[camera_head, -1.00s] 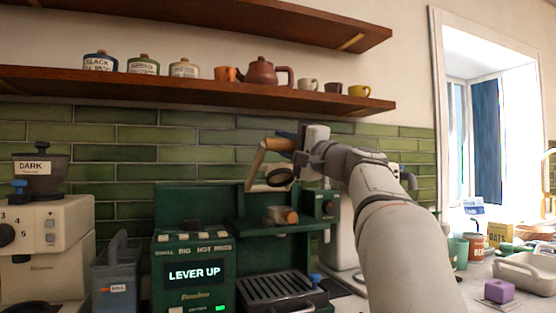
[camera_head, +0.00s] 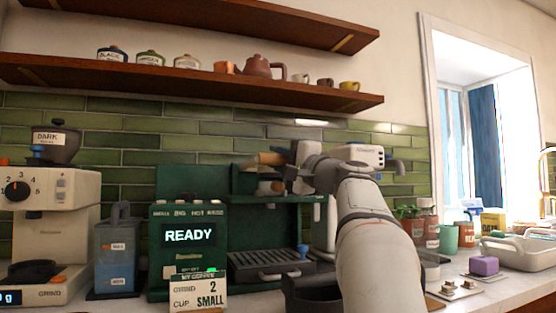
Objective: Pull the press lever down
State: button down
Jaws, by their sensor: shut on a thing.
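The press lever's wooden handle (camera_head: 264,159) shows at the top of the dark green coffee machine (camera_head: 184,262), just above the brown-ended part (camera_head: 271,187) at its front. The lever's arm is mostly hidden. The machine's screen (camera_head: 188,235) reads "READY". My gripper (camera_head: 287,169) is at the handle's right end and shut on it; the fingertips are small and partly hidden by my own wrist.
A "MY DONENESS"-like card (camera_head: 198,291) reading grind 2, cup small stands before the machine. A blue-grey container (camera_head: 117,252) and a grinder (camera_head: 45,215) are left. Shelves (camera_head: 200,83) hang above. A purple block (camera_head: 484,265) and white tray (camera_head: 515,250) lie right.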

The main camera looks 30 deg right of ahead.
jog(key=shift+s+f, duration=0.1)
jog(key=shift+f, duration=0.05)
dwell(0.3)
jog(key=c, duration=1.2)
grip_release()
jog(key=shift+o, duration=0.2)
jog(key=shift+s, duration=0.1)
jog(key=v, duration=0.7)
jog(key=shift+s+f, duration=0.15)
jog(key=shift+s, duration=0.15)
